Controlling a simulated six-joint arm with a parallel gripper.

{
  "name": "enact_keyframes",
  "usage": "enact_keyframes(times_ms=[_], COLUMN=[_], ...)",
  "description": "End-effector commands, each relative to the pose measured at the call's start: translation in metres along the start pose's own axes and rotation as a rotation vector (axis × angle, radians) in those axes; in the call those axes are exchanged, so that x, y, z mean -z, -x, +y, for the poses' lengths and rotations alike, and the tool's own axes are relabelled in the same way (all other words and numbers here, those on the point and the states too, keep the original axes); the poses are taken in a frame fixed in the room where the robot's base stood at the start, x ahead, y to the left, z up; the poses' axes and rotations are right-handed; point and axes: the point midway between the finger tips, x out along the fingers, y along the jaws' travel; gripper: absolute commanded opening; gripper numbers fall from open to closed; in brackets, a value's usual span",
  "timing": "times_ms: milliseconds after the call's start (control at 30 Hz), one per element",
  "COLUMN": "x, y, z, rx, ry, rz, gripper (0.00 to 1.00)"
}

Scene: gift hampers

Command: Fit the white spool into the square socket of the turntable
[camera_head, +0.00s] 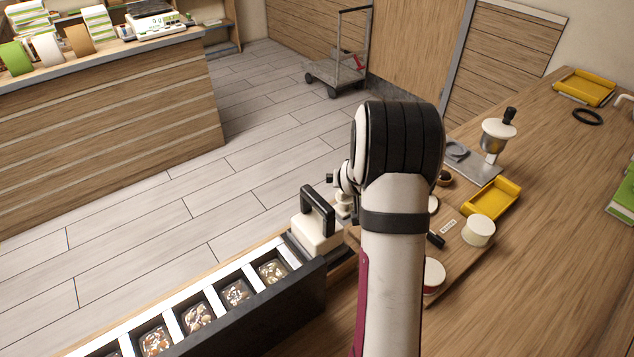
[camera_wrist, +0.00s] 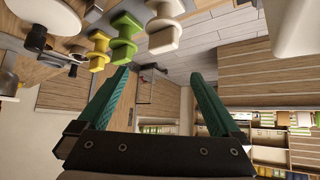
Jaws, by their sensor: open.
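The wrist view is turned upside down. A white spool (camera_wrist: 163,25) stands in a row beside a yellow-green spool (camera_wrist: 127,28) and a yellow spool (camera_wrist: 98,50). My gripper (camera_wrist: 162,75) has its two teal fingers wide apart with nothing between them, and the white spool is apart from them. In the head view my arm hides the gripper; a pale spool-like piece (camera_head: 343,203) shows just left of the arm. I cannot clearly pick out the turntable or its square socket; a round pale part (camera_wrist: 22,12) by a dark crank shows at the wrist view's upper left.
On the bench are a white block with a black handle (camera_head: 318,228), a dark rack (camera_head: 270,305) of packed compartments, a yellow tray (camera_head: 491,198), a cream cylinder (camera_head: 478,231) and a hopper device (camera_head: 497,135). The bench's right side is mostly clear.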

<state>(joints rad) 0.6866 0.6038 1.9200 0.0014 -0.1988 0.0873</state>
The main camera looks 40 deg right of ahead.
Motion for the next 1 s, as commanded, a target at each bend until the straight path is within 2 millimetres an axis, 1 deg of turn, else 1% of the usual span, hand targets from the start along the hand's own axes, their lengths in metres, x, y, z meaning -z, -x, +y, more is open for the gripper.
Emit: enact_keyframes(times_ms=[33, 100, 233, 367, 600, 700, 900, 967, 1000], x=[-0.012, -0.027, -0.049, -0.048, -0.049, -0.049, -0.048, -0.048, -0.048], y=[-0.009, -0.024, -0.046, -0.062, -0.110, -0.119, -0.120, -0.120, -0.120], z=[0.000, -0.001, -0.001, -0.001, -0.002, -0.002, -0.002, -0.002, -0.002], rx=[0.000, 0.000, 0.001, 0.001, 0.002, 0.002, 0.002, 0.002, 0.002], ry=[-0.001, -0.001, -0.001, -0.001, -0.001, -0.001, -0.001, -0.001, -0.001], rz=[-0.007, -0.008, -0.007, -0.003, -0.006, -0.005, -0.005, -0.005, -0.005], gripper=[1.00, 1.00, 1.00, 1.00, 1.00, 1.00, 1.00, 0.89, 0.82])
